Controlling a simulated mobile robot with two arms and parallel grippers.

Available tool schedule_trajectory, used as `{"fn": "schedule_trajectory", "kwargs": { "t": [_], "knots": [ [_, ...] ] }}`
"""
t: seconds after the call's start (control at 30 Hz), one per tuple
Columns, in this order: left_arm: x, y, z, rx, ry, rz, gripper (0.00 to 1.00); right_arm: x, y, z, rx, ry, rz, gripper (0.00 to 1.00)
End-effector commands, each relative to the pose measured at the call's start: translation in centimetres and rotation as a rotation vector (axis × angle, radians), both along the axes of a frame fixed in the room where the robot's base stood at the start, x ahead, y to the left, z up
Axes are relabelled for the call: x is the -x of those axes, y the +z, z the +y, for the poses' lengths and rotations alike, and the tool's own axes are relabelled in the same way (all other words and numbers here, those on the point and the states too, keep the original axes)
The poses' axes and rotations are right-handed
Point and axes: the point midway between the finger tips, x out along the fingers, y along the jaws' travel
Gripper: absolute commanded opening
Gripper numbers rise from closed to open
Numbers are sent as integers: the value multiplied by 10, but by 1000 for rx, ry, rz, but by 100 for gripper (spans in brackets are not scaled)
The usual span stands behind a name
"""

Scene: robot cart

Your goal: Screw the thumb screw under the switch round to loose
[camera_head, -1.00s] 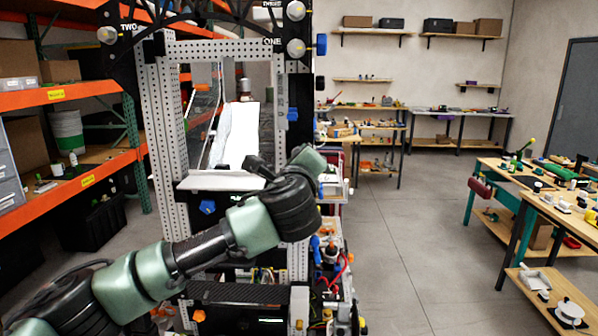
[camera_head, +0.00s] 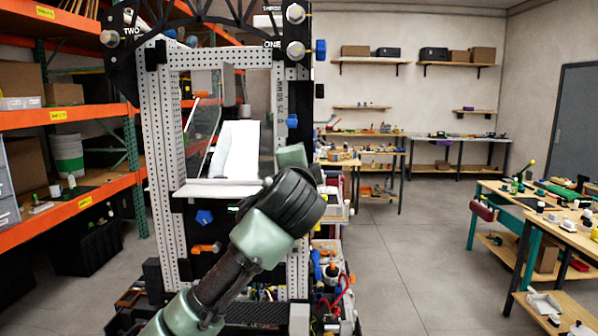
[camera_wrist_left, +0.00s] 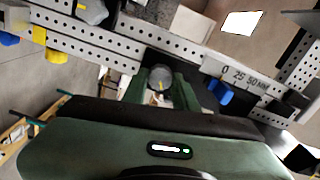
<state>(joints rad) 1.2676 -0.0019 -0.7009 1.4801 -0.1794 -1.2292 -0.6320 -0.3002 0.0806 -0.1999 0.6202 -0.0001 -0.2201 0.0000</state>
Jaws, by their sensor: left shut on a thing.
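In the left wrist view, the green fingers of my left gripper (camera_wrist_left: 160,92) stand on either side of a round grey screw head (camera_wrist_left: 161,76) with a yellow mark. The gripper is shut on this thumb screw, at the perforated metal frame. In the head view, my left arm's dark wrist joint and green links hide the fingers and the screw, in front of the right post of the cart frame (camera_head: 160,140). I cannot clearly make out the switch. My right gripper is in neither view.
A blue knob (camera_wrist_left: 219,92) sits close to the right of the fingers, by a ruler strip (camera_wrist_left: 245,77). A white sheet (camera_head: 237,150) stands on the cart's ledge. Orange shelving (camera_head: 62,115) is at left; open floor (camera_head: 400,260) lies to the right.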

Motion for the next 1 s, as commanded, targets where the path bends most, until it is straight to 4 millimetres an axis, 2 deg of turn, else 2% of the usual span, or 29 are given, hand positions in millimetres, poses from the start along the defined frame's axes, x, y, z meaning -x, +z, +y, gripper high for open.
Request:
{"fn": "schedule_trajectory", "kwargs": {
  "t": [0.03, 0.4, 1.0],
  "knots": [
    [0, -5, -1, 47, 0, 8, 0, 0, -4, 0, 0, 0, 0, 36],
    [0, -5, -1, 396, -1, 22, 0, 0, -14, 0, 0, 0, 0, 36],
    [-1, -4, -1, 923, 3, 43, 0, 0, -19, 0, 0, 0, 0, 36]
  ]
}}
